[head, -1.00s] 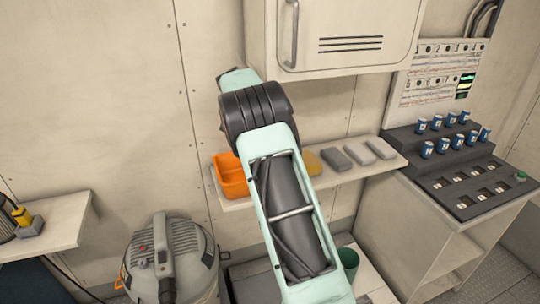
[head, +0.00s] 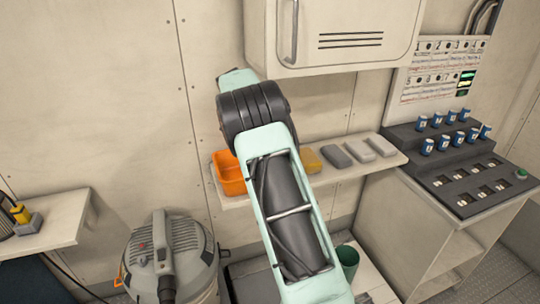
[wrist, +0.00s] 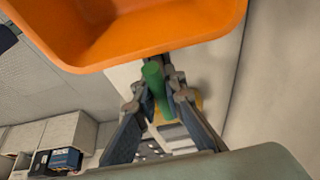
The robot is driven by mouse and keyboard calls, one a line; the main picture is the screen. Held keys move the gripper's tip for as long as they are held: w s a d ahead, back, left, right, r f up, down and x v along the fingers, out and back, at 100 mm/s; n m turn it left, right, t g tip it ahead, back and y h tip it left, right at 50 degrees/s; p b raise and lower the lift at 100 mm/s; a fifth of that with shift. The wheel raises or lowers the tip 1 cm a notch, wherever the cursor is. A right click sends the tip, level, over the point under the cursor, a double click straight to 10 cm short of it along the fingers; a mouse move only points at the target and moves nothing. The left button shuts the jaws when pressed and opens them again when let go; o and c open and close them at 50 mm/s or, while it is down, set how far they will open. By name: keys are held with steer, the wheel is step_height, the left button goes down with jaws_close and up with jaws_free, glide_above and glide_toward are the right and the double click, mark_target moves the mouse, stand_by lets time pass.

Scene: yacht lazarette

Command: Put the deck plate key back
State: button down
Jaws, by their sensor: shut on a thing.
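In the wrist view my gripper (wrist: 158,86) is shut on a green cylindrical piece (wrist: 154,78), which stands up between the fingertips. It may be the handle of the deck plate key; I see no more of its shape. The open orange bin (wrist: 150,48) fills the top of the wrist view, with its rim close to the green piece. I cannot tell whether they touch. The bin also shows in the head view (head: 229,176), at the left end of the wall shelf. My arm hides the gripper and the held piece in the head view.
The shelf (head: 238,203) also bears a yellow block (head: 307,160) and several grey blocks (head: 335,155). A wall cabinet (head: 345,35) hangs above. A vacuum (head: 170,255) stands at lower left, a green cup (head: 348,259) below, and a console with blue cups (head: 428,146) at right.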

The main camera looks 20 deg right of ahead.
stand_by(0.4)
steer(key=c, duration=1.9)
jaws_free()
steer(key=shift+c, duration=0.2)
